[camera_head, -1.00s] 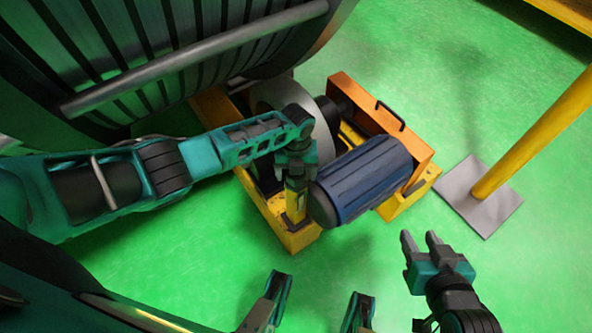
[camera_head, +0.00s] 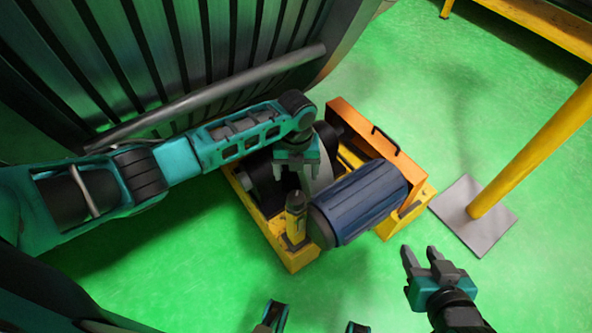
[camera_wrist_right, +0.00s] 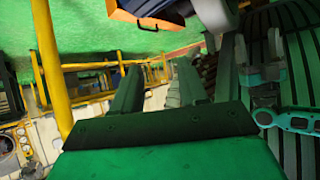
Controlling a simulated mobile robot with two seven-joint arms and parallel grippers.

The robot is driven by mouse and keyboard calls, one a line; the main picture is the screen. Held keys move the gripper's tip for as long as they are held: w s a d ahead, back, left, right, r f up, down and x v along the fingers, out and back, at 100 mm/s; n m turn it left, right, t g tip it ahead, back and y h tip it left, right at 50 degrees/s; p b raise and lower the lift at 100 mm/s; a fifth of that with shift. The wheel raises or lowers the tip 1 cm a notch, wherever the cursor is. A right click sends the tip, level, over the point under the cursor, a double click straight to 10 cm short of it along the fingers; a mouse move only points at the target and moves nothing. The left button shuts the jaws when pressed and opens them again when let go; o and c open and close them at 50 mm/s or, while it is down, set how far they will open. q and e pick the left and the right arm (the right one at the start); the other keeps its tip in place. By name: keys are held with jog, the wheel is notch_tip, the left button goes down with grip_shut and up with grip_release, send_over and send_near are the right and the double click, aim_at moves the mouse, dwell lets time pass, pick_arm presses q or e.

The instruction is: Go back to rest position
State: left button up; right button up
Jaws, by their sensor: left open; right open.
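My left arm comes in from the left in the head view. Its gripper (camera_head: 299,170) points down, open and empty, just above and behind a yellow upright post with a dark tip (camera_head: 296,215). A small gap shows between the fingers and the post. My right gripper (camera_head: 421,256) is at the lower right over bare green floor, its two fingers apart and nothing between them. In the right wrist view its open fingers (camera_wrist_right: 158,85) show dark against the floor and also hold nothing.
A yellow-orange stand (camera_head: 293,258) holds a blue motor-like cylinder (camera_head: 365,200). The large slatted stator (camera_head: 160,60) fills the upper left, with a grey bar (camera_head: 210,95) across it. A yellow pole (camera_head: 530,155) on a grey plate (camera_head: 493,222) stands at right. Green floor is free below.

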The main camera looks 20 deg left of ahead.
jog(key=shift+d, duration=0.1)
pick_arm(q)
jog(key=s+d+n+t+h+p, duration=0.45)
jog(key=s+d+n, duration=0.3)
jog(key=n, duration=0.65)
jog(key=s+a+r+n+t+y+p, duration=0.2)
jog(key=s+a+r+n+t+p, duration=0.2)
jog(key=a+n, duration=0.7)
jog(key=s+r+n+t, duration=0.2)
jog(key=s+r+n, duration=0.2)
jog(key=r, duration=0.1)
jog(key=shift+s+r+p, duration=0.35)
jog(key=shift+p, duration=0.05)
jog(key=shift+s+a+r+n+t, duration=0.1)
jog(key=shift+a+n+t, duration=0.15)
jog(key=shift+n, duration=0.15)
jog(key=shift+c, duration=0.2)
pick_arm(e)
jog(key=shift+h, duration=0.5)
jog(key=d+r, duration=0.1)
jog(key=s+d+r, duration=0.1)
jog(key=r, duration=0.3)
jog(key=shift+s+d, duration=0.25)
jog(key=shift+d, duration=0.15)
